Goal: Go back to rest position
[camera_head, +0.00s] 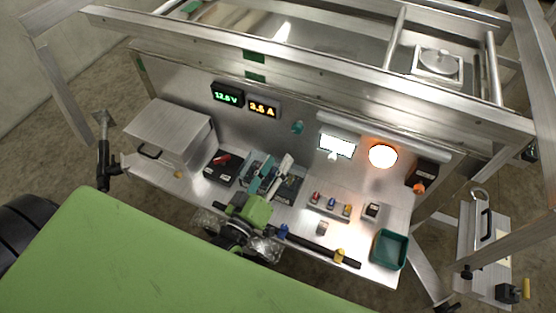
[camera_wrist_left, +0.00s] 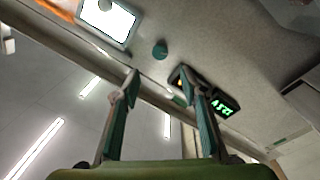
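My left gripper (camera_head: 268,173) is over the middle of the workbench in the head view, with its green body below the fingers. In the left wrist view its two fingers (camera_wrist_left: 160,85) stand apart, with nothing held between them. They point up toward the back panel with the displays. My right gripper is in neither view.
The bench carries a metal box (camera_head: 168,132), a black tray with a red item (camera_head: 222,168), small coloured parts (camera_head: 330,205) and a teal bin (camera_head: 389,249). The back panel has digital displays (camera_head: 245,99) and a glowing orange lamp (camera_head: 383,156). Metal trailer frames surround the bench.

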